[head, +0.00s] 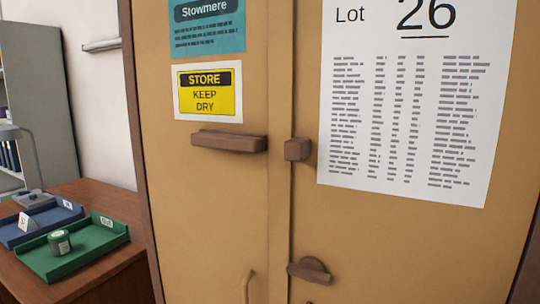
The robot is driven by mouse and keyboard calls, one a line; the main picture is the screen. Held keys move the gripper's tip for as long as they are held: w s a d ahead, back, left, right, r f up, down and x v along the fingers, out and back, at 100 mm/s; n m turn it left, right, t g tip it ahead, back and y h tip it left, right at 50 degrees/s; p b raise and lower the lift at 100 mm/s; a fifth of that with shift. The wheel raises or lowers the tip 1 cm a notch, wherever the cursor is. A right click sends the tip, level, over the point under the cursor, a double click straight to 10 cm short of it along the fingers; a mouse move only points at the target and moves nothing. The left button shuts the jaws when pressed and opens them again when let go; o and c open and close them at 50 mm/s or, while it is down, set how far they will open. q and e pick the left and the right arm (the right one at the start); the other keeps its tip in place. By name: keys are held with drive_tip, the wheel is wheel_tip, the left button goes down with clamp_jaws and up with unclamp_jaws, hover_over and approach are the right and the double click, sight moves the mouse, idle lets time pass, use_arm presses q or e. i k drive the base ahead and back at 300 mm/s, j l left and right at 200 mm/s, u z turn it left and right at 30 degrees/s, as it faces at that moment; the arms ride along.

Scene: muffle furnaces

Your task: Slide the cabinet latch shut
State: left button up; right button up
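The tan cabinet (230,215) fills most of the head view, with two doors meeting at a vertical seam. A brown latch bar (229,141) lies horizontally on the left door, its right end near the seam. A brown block (297,149) sits on the right door at about the same height. A gap shows between the bar and the block. Lower on the right door is a brown round piece with a short bar across it (311,270). Neither of my grippers is in view.
A thin handle (248,286) stands at the bottom of the left door. A brown desk (110,282) at left holds a green tray (103,246) with a small round container and a blue tray (68,213). Papers are fixed on both doors. The space before the latch looks clear.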

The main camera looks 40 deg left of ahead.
sight(232, 143)
drive_tip(key=j+u, duration=0.1)
drive_tip(key=u, duration=0.35)
drive_tip(key=j+u, duration=0.1)
drive_tip(key=u, duration=0.8)
drive_tip(key=j+z, duration=0.1)
drive_tip(key=z, duration=0.25)
drive_tip(key=i+j+z, duration=0.1)
drive_tip(key=z, duration=0.25)
drive_tip(key=j+z, duration=0.65)
drive_tip(key=j, duration=0.2)
drive_tip(key=k+j+z, duration=0.1)
drive_tip(key=j, duration=0.35)
drive_tip(key=k+j+z, duration=0.15)
drive_tip(key=j, duration=0.25)
drive_tip(key=k+j, duration=0.1)
drive_tip(key=j, duration=0.4)
drive_tip(key=k+j, duration=0.1)
drive_tip(key=j, duration=0.45)
